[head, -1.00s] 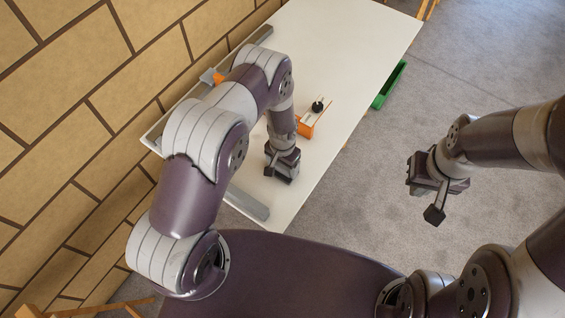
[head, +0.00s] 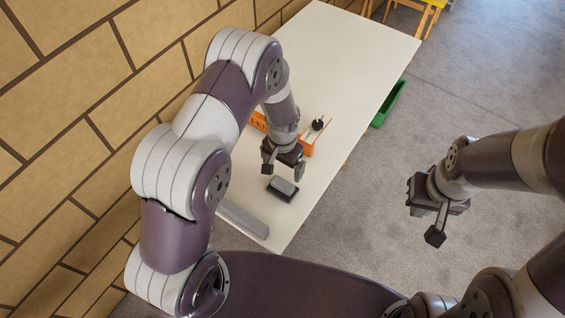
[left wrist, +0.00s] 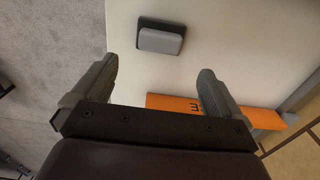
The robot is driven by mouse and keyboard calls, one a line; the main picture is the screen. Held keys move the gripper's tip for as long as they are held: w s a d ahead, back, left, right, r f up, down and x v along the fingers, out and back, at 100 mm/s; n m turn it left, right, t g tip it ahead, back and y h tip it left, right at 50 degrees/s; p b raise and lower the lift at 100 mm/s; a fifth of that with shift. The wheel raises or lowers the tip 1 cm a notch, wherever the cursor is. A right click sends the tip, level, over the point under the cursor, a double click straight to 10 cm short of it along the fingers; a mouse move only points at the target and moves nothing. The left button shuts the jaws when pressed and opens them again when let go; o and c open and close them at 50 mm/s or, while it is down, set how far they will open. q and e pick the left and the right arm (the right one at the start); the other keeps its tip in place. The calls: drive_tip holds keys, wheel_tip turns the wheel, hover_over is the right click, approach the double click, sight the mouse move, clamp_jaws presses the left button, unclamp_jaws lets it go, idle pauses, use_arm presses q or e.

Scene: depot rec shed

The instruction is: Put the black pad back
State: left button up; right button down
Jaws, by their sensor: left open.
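The black pad (head: 292,197), with a grey block-like top, lies on the white table near its front end. In the left wrist view the pad (left wrist: 160,37) lies beyond the fingertips, apart from them. My left gripper (head: 283,170) is open and empty, just behind and above the pad in the head view. Its two spread fingers also show in the left wrist view (left wrist: 157,75). My right gripper (head: 432,208) hangs over the floor right of the table, away from the pad; its finger opening is unclear.
A grey bar (head: 243,219) lies along the table's front left. A green tray (head: 388,104) is at the right edge. The far white tabletop (head: 345,50) is clear.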

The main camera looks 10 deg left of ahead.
use_arm(q)
drive_tip(key=s+a+r+n, duration=0.2)
drive_tip(key=s+a+r, duration=0.1)
drive_tip(key=s+r, duration=0.4)
drive_tip(key=s+a+r+n+t, duration=0.1)
drive_tip(key=s+a+r, duration=0.1)
drive_tip(key=s+r, duration=0.5)
wheel_tip(320, 180, up, 5)
drive_tip(key=shift+a+f+n, duration=0.1)
drive_tip(key=shift+a+n, duration=0.3)
drive_tip(key=shift+w, duration=0.1)
